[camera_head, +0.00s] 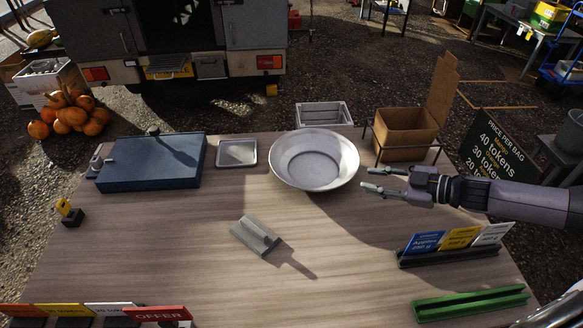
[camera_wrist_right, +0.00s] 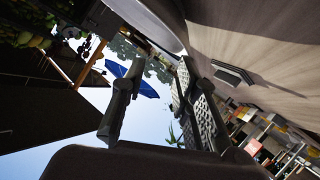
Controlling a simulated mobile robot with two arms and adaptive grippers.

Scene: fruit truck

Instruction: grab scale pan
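The scale pan (camera_head: 314,160) is a wide, round, shallow metal dish near the far edge of the wooden table. My right gripper (camera_head: 368,179) comes in from the right, just beside the pan's right rim. Its two fingers are apart and point toward the pan, with nothing between them. In the right wrist view the open fingers of my right gripper (camera_wrist_right: 160,75) show, and a grey curved surface at the top looks like the pan (camera_wrist_right: 155,18). Whether the fingertips touch the rim I cannot tell. My left gripper is not in view.
A blue scale base (camera_head: 150,162) and a small metal tray (camera_head: 236,153) stand left of the pan. A cardboard box (camera_head: 405,130) stands behind my gripper. A grey block (camera_head: 255,236) lies mid-table, and a card holder (camera_head: 450,256) is at front right.

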